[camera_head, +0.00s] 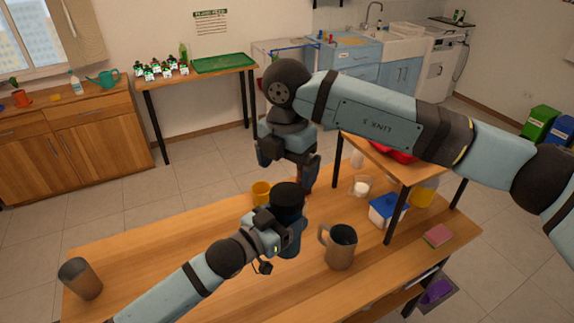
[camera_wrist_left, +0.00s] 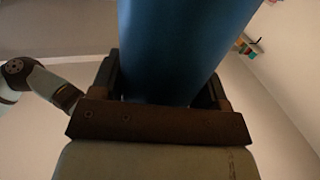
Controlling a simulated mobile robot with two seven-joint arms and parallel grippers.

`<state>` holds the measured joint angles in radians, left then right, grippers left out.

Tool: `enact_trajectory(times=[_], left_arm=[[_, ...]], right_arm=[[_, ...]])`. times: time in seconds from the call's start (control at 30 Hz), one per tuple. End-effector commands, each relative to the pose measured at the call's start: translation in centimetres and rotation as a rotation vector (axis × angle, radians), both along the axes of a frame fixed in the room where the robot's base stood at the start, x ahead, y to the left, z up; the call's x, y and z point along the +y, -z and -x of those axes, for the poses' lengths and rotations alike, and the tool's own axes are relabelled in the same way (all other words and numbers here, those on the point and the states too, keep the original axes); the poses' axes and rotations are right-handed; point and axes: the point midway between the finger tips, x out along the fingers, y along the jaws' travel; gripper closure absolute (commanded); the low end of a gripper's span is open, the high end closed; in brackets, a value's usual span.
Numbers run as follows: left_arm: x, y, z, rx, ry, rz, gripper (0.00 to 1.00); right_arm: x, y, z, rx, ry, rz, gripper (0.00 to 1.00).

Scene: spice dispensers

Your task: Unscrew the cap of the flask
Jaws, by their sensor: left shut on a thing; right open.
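The flask is a blue cylinder (camera_head: 294,240) with a wide dark cap (camera_head: 288,194) on its top. It stands roughly upright above the wooden table in the head view. My left gripper (camera_head: 277,236) is shut on the flask's body from the left. In the left wrist view the blue flask (camera_wrist_left: 185,45) fills the space between the fingers (camera_wrist_left: 165,95); its cap is not visible there. My right gripper (camera_head: 289,168) points down with its fingers apart, just above and behind the cap in the picture. I see nothing between them, and whether they touch the cap cannot be told.
A brown tumbler (camera_head: 80,279) stands at the far left. A raised shelf (camera_head: 400,166), a blue-lidded box (camera_head: 388,212) and a sponge (camera_head: 438,235) occupy the right. The table's left middle is clear.

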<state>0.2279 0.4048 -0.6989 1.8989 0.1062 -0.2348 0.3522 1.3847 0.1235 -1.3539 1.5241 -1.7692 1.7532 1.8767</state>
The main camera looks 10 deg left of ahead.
Motion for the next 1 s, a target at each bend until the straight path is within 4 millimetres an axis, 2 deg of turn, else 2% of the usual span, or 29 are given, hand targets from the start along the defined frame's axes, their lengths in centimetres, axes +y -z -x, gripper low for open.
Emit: enact_trajectory(times=[0.17, 0.6, 0.77, 1.0], left_arm=[[0.0, -0.1, 0.0, -0.002, 0.000, 0.001, 0.98], [0.0, -0.1, 0.0, -0.002, 0.000, 0.001, 0.98], [0.0, -0.1, 0.0, -0.002, 0.000, 0.001, 0.98], [0.0, -0.1, 0.0, -0.002, 0.000, 0.001, 0.98]], right_arm=[[0.0, 0.6, 0.0, 0.003, 0.072, 0.002, 0.03], [0.0, 6.7, 0.0, 0.000, 0.072, 0.001, 0.03], [0.0, 7.6, 0.0, 0.002, 0.070, 0.001, 0.03], [0.0, 7.7, 0.0, 0.000, 0.070, 0.001, 0.03]])
